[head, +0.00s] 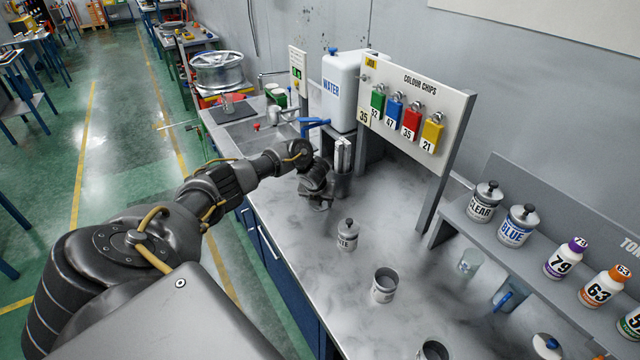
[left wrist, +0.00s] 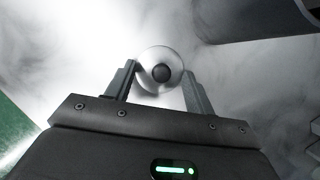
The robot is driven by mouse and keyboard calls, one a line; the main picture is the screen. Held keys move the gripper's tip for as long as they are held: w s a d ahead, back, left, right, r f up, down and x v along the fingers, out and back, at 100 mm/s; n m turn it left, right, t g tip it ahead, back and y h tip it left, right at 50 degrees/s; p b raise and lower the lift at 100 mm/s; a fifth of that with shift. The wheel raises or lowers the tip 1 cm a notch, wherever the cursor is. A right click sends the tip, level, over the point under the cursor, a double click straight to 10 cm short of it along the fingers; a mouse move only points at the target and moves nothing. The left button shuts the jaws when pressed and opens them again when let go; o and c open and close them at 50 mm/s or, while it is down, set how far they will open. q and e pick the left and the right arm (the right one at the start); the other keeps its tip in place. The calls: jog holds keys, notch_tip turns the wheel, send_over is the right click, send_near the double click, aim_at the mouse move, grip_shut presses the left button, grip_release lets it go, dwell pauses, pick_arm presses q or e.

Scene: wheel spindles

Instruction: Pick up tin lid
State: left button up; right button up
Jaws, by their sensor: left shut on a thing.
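My left gripper (head: 319,203) is above the bench, left of the small knobbed tin. In the left wrist view its two fingers (left wrist: 160,88) are closed on opposite sides of a round pale tin lid (left wrist: 148,82) with a dark knob in the middle. In the head view the held lid is mostly hidden by the gripper. A small grey tin (head: 347,241) with a knobbed lid stands upright on the bench, apart from the gripper. An open grey tin (head: 383,291) without a lid stands nearer. My right gripper is not in view.
A WATER container (head: 341,88) and the colour chips board (head: 408,75) stand behind. A sink (head: 250,130) is at the back left. The shelf at right holds CLEAR (head: 481,207) and BLUE (head: 516,231) tins and numbered bottles (head: 564,262). Another open tin (head: 434,352) is at the bottom edge.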

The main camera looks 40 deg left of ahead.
pick_arm(q)
jog(key=shift+r, duration=0.1)
jog(key=shift+r, duration=0.6)
jog(key=s+d+r+p, duration=0.5)
jog(key=s+d+r, duration=0.3)
jog(key=s+r, duration=0.3)
jog(key=shift+d+r, duration=0.3)
jog(key=shift+d, duration=0.05)
jog(key=shift+d, duration=0.1)
